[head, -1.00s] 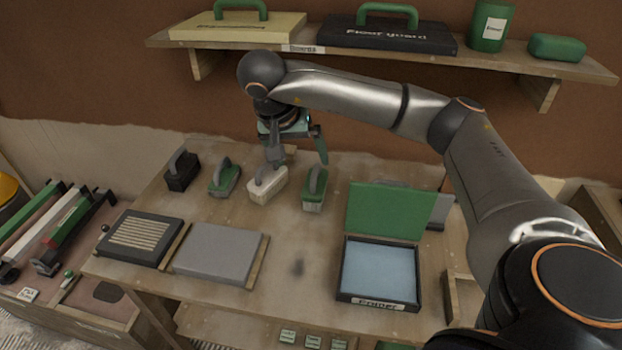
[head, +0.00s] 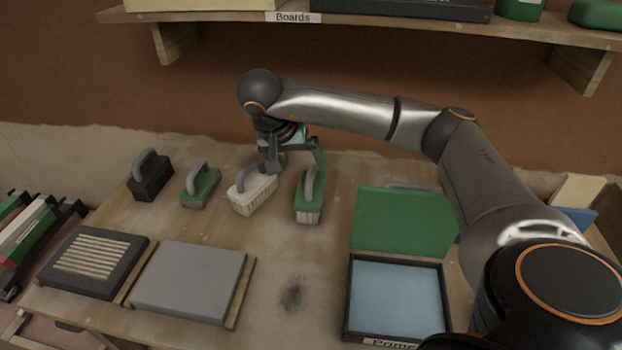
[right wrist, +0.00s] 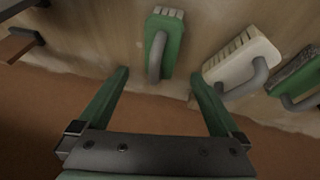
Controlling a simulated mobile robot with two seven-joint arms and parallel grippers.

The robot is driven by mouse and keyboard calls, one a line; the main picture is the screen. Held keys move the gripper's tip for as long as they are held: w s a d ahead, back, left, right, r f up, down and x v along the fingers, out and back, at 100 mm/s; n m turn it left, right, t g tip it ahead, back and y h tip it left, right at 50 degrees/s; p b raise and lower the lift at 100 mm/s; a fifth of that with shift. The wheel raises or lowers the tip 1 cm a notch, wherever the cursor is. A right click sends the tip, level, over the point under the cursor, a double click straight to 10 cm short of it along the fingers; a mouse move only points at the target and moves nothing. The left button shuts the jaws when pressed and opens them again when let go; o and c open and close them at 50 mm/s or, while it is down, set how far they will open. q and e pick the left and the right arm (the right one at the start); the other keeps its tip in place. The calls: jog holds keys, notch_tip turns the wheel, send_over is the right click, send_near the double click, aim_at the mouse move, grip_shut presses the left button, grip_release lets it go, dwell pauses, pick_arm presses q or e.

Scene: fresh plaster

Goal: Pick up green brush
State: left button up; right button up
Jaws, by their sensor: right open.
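The green brush (head: 309,206), with pale bristles and a grey handle, sits on the wooden bench, right of the white brush (head: 250,197). In the right wrist view the green brush (right wrist: 166,41) lies just beyond the fingertips, between their lines. My right gripper (head: 297,163) is open and empty, at the back of the brushes, with one finger near the white brush and one near the green brush in the head view. It also shows in the right wrist view (right wrist: 158,74). My left gripper is not in view.
Left of the white brush stand another green tool (head: 201,188) and a black one (head: 150,180). A green-lidded box (head: 346,300) stands right of the green brush. A grey board (head: 190,279) lies in front left. A shelf (head: 380,28) hangs above my right arm.

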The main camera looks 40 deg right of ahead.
jog(key=x, duration=0.9)
jog(key=shift+w+d+f, duration=0.1)
jog(key=shift+w+d, duration=0.1)
jog(key=shift+d, duration=0.05)
jog(key=c, duration=1.4)
